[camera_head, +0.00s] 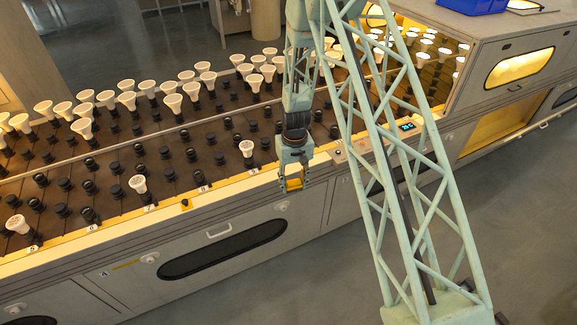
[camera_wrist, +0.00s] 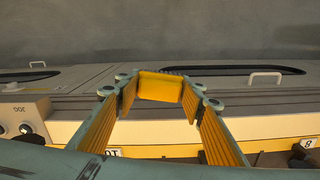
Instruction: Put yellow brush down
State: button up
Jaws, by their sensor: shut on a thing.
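My gripper (camera_head: 292,181) hangs at the front edge of the bulb bench, right of the middle of the head view. It is shut on the yellow brush (camera_head: 295,184). In the wrist view the yellow brush (camera_wrist: 160,87) shows as a plain yellow block between the fingertips of the two ribbed fingers. The bench's pale front ledge (camera_wrist: 260,127) lies behind and below the fingers in that view. I cannot tell how high the brush is above it.
The bench deck (camera_head: 110,160) carries rows of black sockets, several with white bulbs (camera_head: 139,184). A small yellow-and-black piece (camera_head: 185,203) sits on the front ledge. A control panel with a lit display (camera_head: 407,126) is to the right. The grey floor (camera_head: 270,285) in front is clear.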

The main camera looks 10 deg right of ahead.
jog(key=s+f+b, duration=0.1)
jog(key=s+f, duration=0.2)
jog(key=s, duration=0.5)
jog(key=shift+s+m, duration=0.3)
jog(key=shift+s, duration=0.05)
